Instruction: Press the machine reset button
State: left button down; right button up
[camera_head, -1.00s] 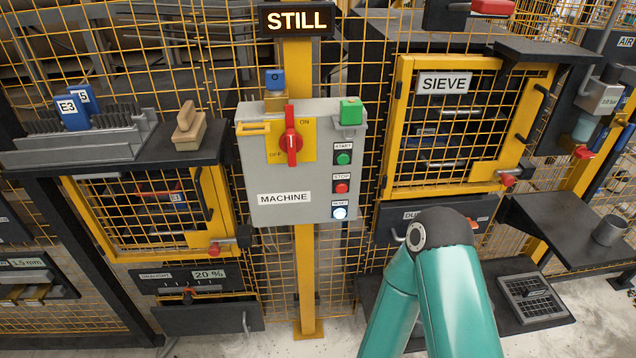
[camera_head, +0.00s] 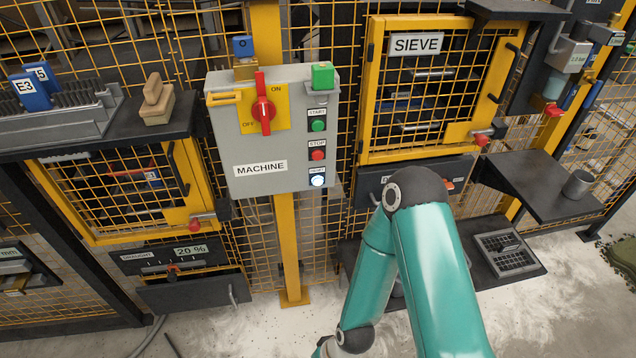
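The grey machine control box (camera_head: 230,140) is mounted on a yellow post in the upper middle. Its reset button (camera_head: 317,180) is the whitish-blue, lit one at the lower right, under a small label. Above it are the red stop button (camera_head: 317,155) and the green start button (camera_head: 318,126). A red rotary switch (camera_head: 263,110) stands upright on a yellow plate, its handle towards ON. A teal arm of mine, bent at a dark elbow, is right of and below the box. Neither gripper is in view.
The sieve door (camera_head: 414,95) with its yellow frame is right of the box. A black shelf (camera_head: 540,180) holds a metal cup (camera_head: 578,184). A black shelf at left holds a wooden block (camera_head: 153,105). Concrete floor is open below.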

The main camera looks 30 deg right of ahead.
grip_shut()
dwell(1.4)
